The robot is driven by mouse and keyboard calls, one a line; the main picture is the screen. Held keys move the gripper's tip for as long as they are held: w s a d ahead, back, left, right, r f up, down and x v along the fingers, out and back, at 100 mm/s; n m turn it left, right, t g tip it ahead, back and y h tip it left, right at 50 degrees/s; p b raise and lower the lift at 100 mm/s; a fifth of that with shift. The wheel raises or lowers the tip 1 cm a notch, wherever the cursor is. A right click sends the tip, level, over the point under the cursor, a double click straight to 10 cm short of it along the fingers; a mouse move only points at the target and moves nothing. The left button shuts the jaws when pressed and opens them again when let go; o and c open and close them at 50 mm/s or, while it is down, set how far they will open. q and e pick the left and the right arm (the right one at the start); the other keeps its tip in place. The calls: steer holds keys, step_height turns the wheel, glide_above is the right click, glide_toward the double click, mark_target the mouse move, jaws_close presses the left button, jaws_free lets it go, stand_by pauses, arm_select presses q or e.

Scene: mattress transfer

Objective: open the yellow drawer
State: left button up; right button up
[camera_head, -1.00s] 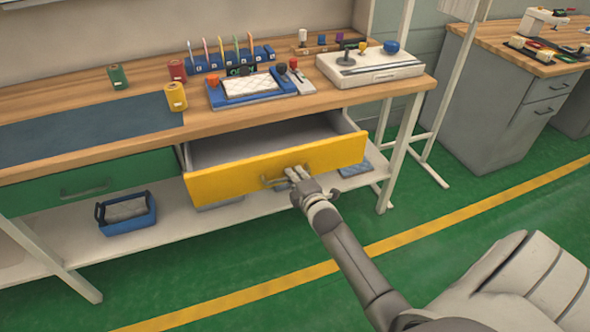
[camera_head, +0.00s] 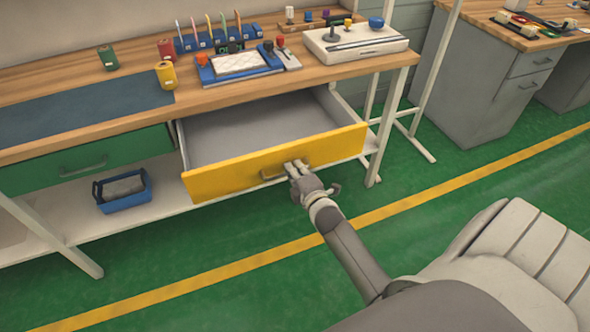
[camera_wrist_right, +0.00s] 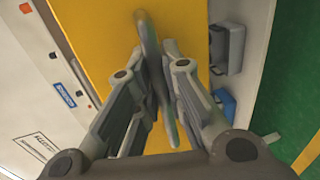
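The yellow drawer (camera_head: 225,179) stands open under the workbench, pulled well out. Its grey inside looks empty. My right gripper (camera_head: 293,168) is at the handle (camera_head: 270,176) on the drawer's front. In the right wrist view, the handle (camera_wrist_right: 150,45) runs between the two fingers of the right gripper (camera_wrist_right: 158,88), which are closed in around it, against the yellow front (camera_wrist_right: 90,25). The fingers hide part of the handle. My left gripper is not in view.
A closed green drawer (camera_head: 75,165) is to the left. A blue basket (camera_head: 124,198) sits on the lower shelf (camera_head: 165,205). The bench top (camera_head: 200,101) holds spools, tools and a white device (camera_head: 355,45). The green floor in front is clear.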

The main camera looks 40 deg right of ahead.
steer(key=shift+o, duration=0.5)
steer(key=v, duration=1.2)
steer(key=shift+d, duration=0.1)
steer(key=s+a+f+m+g+y, duration=0.1)
steer(key=s+a+f+m+g, duration=0.15)
steer(key=f, duration=0.65)
steer(key=s+a+f+m+g+y, duration=0.1)
steer(key=s+a+f+m+g, duration=0.2)
steer(key=f, duration=0.6)
steer(key=s+a+f+m+g+y, duration=0.1)
steer(key=s+a+f, duration=0.1)
steer(key=s+f, duration=0.5)
steer(key=s+a+f+m+g, duration=0.2)
steer(key=s+f+m+g, duration=0.1)
steer(key=s+f, duration=0.6)
steer(key=s+a+f+m+g, duration=0.1)
steer(key=s+f+m+g, duration=0.2)
steer(key=s+f, duration=0.6)
steer(key=s+g, duration=0.1)
steer(key=s, duration=0.5)
steer(key=shift+a+f+g+y, duration=0.35)
steer(key=shift+y, duration=0.05)
